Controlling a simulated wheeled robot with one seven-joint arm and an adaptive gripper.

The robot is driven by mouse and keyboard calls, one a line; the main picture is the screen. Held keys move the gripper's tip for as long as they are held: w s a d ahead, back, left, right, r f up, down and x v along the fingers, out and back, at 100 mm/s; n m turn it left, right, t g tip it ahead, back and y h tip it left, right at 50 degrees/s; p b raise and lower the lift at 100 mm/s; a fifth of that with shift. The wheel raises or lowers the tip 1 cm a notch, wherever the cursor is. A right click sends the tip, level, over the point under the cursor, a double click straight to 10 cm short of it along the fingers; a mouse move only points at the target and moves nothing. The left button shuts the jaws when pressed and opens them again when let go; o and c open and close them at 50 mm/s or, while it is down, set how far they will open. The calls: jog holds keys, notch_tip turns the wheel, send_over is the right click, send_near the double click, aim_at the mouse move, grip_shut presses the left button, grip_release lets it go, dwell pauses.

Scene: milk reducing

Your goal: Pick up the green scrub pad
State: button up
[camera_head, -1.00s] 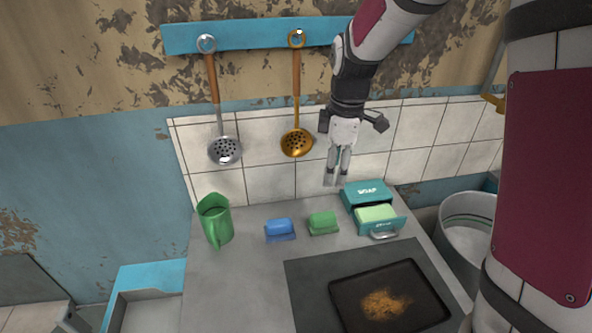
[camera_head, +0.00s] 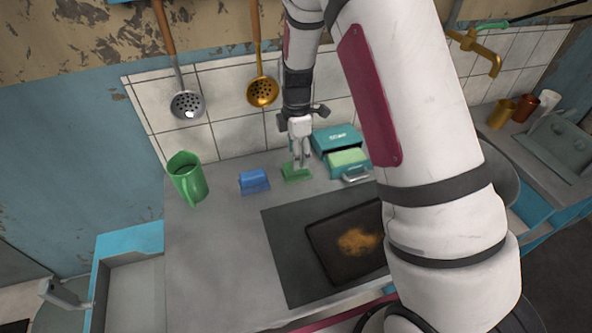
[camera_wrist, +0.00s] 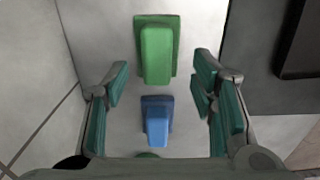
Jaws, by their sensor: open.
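The green scrub pad (camera_head: 296,173) lies on the grey counter between a blue pad (camera_head: 254,181) and the teal soap box (camera_head: 338,141). My gripper (camera_head: 301,163) is open and points down just above and behind the green pad, partly hiding it in the head view. In the wrist view the green pad (camera_wrist: 157,52) is at the top centre, beyond the fingertips of my gripper (camera_wrist: 162,76). The blue pad (camera_wrist: 157,122) shows lower, between the spread fingers. Nothing is held.
A green mug (camera_head: 187,178) stands left of the pads. A dark tray (camera_head: 325,258) with brown crumbs lies in front on a dark panel (camera_head: 283,276). Two skimmers hang on the tiled wall (camera_head: 233,131) behind. Bare counter lies front left.

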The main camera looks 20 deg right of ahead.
aim_at(289, 177)
jog(key=shift+w+f+p, duration=0.2)
jog(key=shift+f+p, duration=0.1)
jog(key=shift+f, duration=2.35)
grip_shut()
